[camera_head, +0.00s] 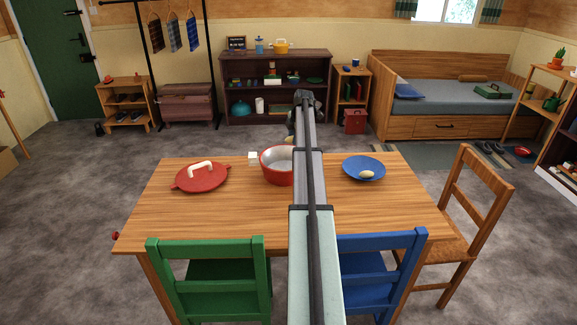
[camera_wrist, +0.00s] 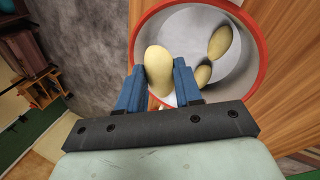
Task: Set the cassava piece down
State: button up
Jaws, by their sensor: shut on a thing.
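My gripper (camera_wrist: 159,72) is shut on a pale yellow cassava piece (camera_wrist: 158,66), which stands up between its blue fingers. In the wrist view, the held piece overlaps the left part of the red pot (camera_wrist: 263,66). Its height above the pot is hard to tell. Two more cassava pieces, one longer (camera_wrist: 220,42) and one smaller (camera_wrist: 203,74), lie inside the pot. In the head view, the pot (camera_head: 268,173) stands on the table (camera_head: 235,215), partly behind my arm.
A blue plate (camera_head: 353,165) with a pale oval piece (camera_head: 367,175) is right of the pot. A red lid (camera_head: 200,180) with a white handle lies to the left. The table front is clear.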

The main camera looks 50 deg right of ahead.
jog(key=shift+f, duration=4.7)
jog(key=shift+f, duration=0.6)
jog(key=o, duration=1)
jog(key=shift+r, duration=0.1)
jog(key=shift+r, duration=0.3)
jog(key=v, duration=1.2)
jog(key=shift+r, duration=0.2)
